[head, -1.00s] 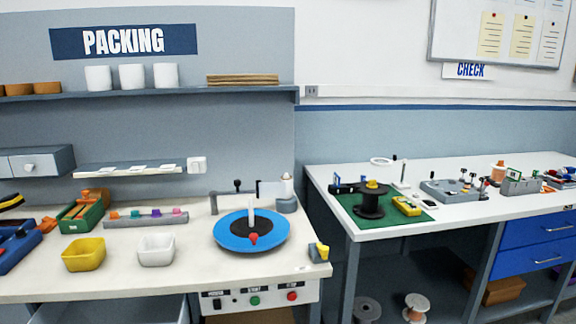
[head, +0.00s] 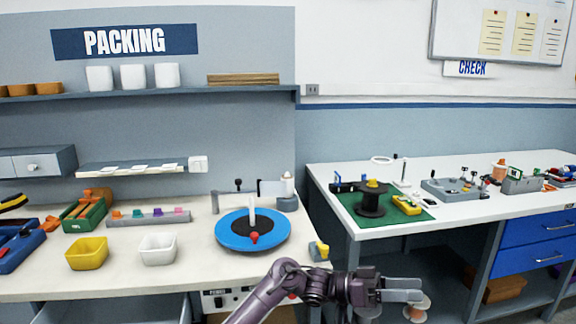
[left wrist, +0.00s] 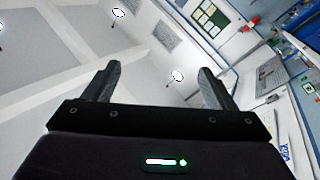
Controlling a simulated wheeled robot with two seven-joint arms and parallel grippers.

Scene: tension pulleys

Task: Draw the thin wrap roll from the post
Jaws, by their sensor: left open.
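Behind the blue turntable (head: 231,235) on the packing bench, a small pale roll (head: 287,187) stands on a grey base (head: 287,204). It looks like the thin wrap roll on its post, but it is too small to be sure. A white upright (head: 252,208) stands in the middle of the turntable. My left gripper (head: 421,290) is in front of the benches, low and right of the turntable, pointing right. Its jaws are open and empty in the left wrist view (left wrist: 159,70), which faces the ceiling and walls. My right gripper is in neither view.
A yellow bin (head: 87,254) and a white bin (head: 157,250) stand left of the turntable. A small grey and yellow block (head: 319,251) is at the bench's right corner. The check bench holds a black spool (head: 371,201) on a green mat (head: 350,212). A gap separates the benches.

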